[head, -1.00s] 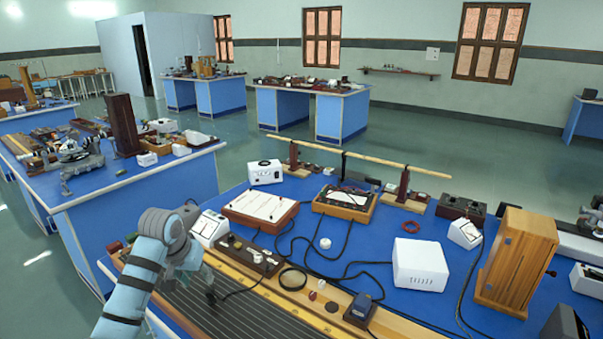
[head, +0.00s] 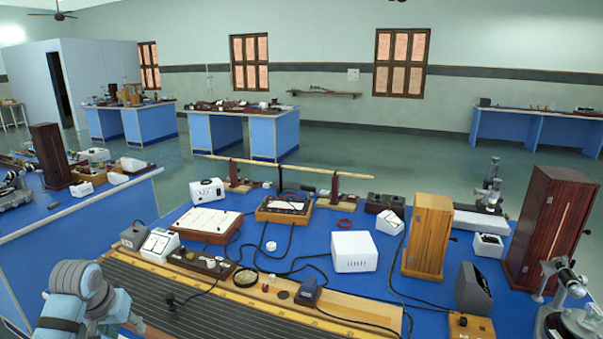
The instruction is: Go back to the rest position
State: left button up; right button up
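My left arm comes in at the lower left in the head view. My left gripper (head: 130,322) is small and partly cut off near the bottom edge, in front of the potentiometer board (head: 200,306) with its dark parallel strips. I cannot make out whether its fingers are open or shut, and no held object shows. My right gripper is not in view.
The blue bench (head: 300,250) is crowded: a white box (head: 354,251), a wooden cabinet (head: 427,237), a dark red cabinet (head: 553,230) and a spectrometer (head: 570,305) at the right. Another blue bench (head: 100,215) stands at the left. Open floor (head: 400,155) lies behind.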

pick_arm(q)
jog(key=s+d+f+g, duration=0.1)
jog(key=s+d+f, duration=0.1)
jog(key=s+f, duration=0.65)
jog(key=s+d+f, duration=0.1)
jog(key=s+f, duration=0.2)
jog(key=f, duration=1.1)
jog(key=s+d+f+g, duration=0.15)
jog(key=s+f, duration=0.35)
jog(key=f, duration=0.7)
jog(key=s+d+f+m, duration=0.1)
jog(key=s+d+f, duration=0.2)
jog(key=s, duration=0.7)
jog(key=s+d+f+m, duration=0.1)
jog(key=s+d+f, duration=0.3)
jog(key=s, duration=0.6)
jog(key=s+d+f+m, duration=0.1)
jog(key=s+d+f, duration=0.2)
jog(key=s, duration=0.7)
notch_tip(320, 180, down, 2)
jog(key=shift+d+f, duration=0.2)
jog(key=shift+d, duration=0.15)
jog(key=shift+w+g, duration=0.15)
jog(key=shift+g, duration=0.1)
jog(key=shift+c, duration=0.7)
